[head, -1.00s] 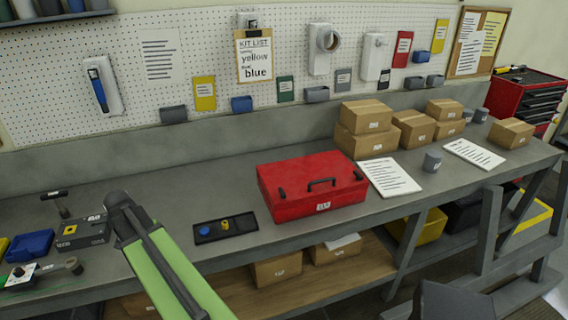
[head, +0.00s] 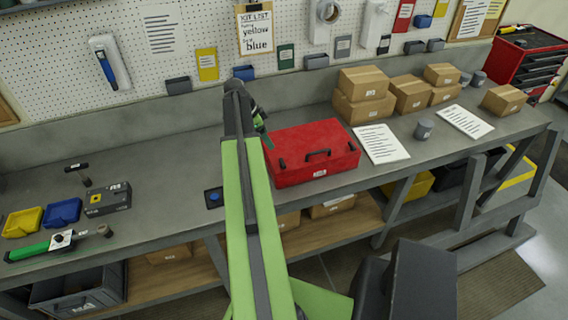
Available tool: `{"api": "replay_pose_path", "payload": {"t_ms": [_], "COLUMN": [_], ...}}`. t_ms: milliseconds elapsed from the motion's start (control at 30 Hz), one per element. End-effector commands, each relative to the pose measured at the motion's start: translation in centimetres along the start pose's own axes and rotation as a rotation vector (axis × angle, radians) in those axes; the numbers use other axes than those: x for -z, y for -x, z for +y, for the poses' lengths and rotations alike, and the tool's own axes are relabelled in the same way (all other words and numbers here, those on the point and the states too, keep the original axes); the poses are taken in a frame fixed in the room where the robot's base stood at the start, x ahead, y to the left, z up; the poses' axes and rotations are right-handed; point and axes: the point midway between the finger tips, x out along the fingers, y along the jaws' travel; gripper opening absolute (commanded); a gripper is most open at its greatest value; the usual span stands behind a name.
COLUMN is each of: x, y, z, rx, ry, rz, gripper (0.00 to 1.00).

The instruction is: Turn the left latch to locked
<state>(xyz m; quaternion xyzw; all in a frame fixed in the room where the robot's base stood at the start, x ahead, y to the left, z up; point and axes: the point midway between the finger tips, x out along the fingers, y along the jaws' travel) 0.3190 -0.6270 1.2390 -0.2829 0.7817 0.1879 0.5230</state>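A red toolbox (head: 318,170) stands shut on the grey workbench, with a dark handle (head: 318,154) on its front. The dark left latch (head: 282,163) is left of the handle, and a matching right latch (head: 351,147) is right of it. Both are too small to read as locked or unlocked. My green arm reaches up the middle of the view. My gripper (head: 264,136) is at its far end, near the toolbox's back left corner, apart from the left latch. The gripper is small and partly hidden by my arm, so its fingers do not show clearly.
A small black tray (head: 207,200) with a blue piece is partly hidden by my arm. Cardboard boxes (head: 363,108), paper sheets (head: 381,143) and a grey cup (head: 424,129) lie right of the toolbox. A grey box (head: 108,199) and bins stand left.

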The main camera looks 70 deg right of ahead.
Motion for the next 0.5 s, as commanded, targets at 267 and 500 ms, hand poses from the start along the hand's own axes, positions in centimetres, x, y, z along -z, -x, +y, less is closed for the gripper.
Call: {"api": "replay_pose_path", "payload": {"t_ms": [267,500], "x": [-0.4,-0.4], "y": [-7.2,-12.6], "z": [0.0,0.0], "rx": [-0.001,0.0], "ry": [-0.001,-0.002], "rz": [-0.001,0.0], "gripper": [0.75,0.75]}}
